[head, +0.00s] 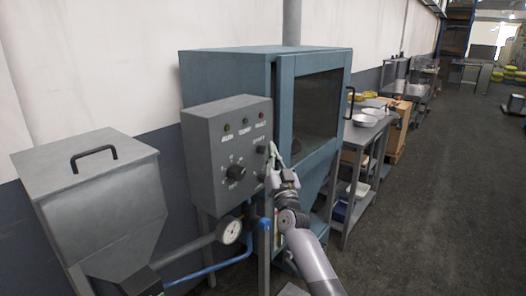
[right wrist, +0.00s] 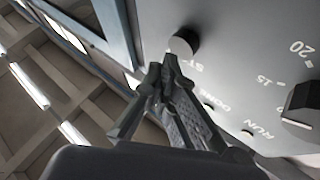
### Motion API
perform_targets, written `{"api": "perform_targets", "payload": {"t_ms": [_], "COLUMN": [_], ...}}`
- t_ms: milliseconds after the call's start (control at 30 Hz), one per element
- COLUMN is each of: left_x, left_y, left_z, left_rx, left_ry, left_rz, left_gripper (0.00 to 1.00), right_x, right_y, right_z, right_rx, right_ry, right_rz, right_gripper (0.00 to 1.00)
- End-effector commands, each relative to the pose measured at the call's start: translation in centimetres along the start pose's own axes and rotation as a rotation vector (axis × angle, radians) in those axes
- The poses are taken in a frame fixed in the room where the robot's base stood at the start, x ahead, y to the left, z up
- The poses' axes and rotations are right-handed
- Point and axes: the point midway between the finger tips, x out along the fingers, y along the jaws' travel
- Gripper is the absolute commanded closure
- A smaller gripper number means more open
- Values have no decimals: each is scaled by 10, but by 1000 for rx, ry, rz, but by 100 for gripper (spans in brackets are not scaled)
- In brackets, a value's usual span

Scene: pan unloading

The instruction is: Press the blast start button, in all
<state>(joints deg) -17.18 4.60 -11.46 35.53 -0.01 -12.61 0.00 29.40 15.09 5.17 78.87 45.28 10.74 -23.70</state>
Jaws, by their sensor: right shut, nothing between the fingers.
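The grey control box (head: 212,160) stands in front of the blue-grey blast cabinet (head: 230,68). The dark round start button (head: 262,150) is on the box's right side, beside lettering I read as START. In the right wrist view, the button (right wrist: 184,43) shows just beyond my fingertips, with "ST" beside it. My right gripper (head: 273,153) is shut and empty, its tips close to the button. The right wrist view shows its closed fingers (right wrist: 168,70) pointing at the button's lower edge. I cannot tell whether they touch it. My left gripper is not in view.
A dial knob (head: 236,172) with numbers and a row of indicator lamps (head: 244,129) share the panel. A grey hopper (head: 97,190) with a handle stands at left. A gauge (head: 230,231) and blue pipe are below. A bench with pans (head: 363,120) is at right, beside open floor.

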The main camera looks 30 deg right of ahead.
Motion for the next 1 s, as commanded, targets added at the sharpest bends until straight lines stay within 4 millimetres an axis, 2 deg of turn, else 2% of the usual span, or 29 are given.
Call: {"api": "perform_targets", "payload": {"t_ms": [1000], "left_x": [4], "left_y": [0], "left_z": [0], "left_rx": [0], "left_ry": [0], "left_rz": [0], "left_gripper": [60], "right_x": [7], "right_y": [-5], "right_z": [5], "right_rx": [1], "right_ry": [0], "right_rz": [0], "right_gripper": [100]}}
